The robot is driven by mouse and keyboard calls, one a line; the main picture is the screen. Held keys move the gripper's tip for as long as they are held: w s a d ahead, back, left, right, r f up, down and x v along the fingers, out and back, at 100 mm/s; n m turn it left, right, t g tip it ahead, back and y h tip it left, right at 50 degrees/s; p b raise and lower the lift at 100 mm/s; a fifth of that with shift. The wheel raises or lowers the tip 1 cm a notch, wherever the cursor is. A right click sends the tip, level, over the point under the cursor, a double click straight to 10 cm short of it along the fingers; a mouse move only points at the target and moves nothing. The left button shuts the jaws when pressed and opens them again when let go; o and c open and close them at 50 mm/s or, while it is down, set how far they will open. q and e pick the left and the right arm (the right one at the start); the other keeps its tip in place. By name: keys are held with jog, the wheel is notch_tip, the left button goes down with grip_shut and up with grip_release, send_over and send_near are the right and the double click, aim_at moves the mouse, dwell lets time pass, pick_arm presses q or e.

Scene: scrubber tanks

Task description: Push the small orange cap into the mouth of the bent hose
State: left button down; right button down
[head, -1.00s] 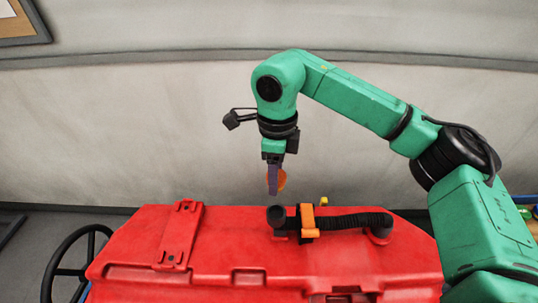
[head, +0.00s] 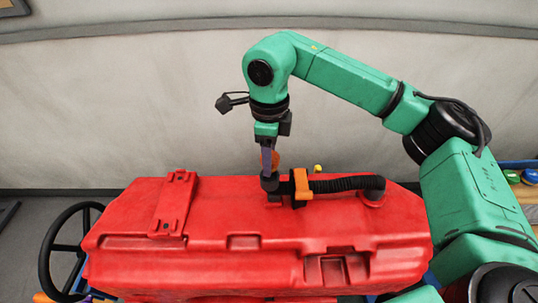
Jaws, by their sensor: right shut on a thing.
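The bent black corrugated hose (head: 345,184) lies along the top of the red tank (head: 215,215). Its upturned mouth (head: 270,183) is at its left end, and an orange clamp (head: 302,184) sits around it. My right gripper (head: 267,166) points down with purple fingers, just above or at the hose mouth. It is shut on the small orange cap (head: 277,160), which shows at the right of the fingers and is partly hidden by them. I cannot tell whether the cap or fingers touch the mouth. My left gripper is not in view.
A raised red bracket (head: 174,203) stands on the tank's left top. A small yellow knob (head: 318,168) is at the back edge. A black steering wheel (head: 68,250) is at the left. Coloured round items (head: 529,177) lie at the right edge.

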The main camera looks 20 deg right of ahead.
jog(key=shift+w+f+b, duration=0.2)
jog(key=shift+f+b, duration=0.4)
jog(key=shift+f, duration=0.2)
jog(key=shift+r, duration=0.1)
jog(key=shift+s, duration=0.1)
jog(key=shift+f+b, duration=0.6)
jog(key=shift+f, duration=0.1)
jog(key=shift+f+b, duration=0.45)
jog(key=shift+b, duration=0.05)
jog(key=shift+s+f, duration=0.15)
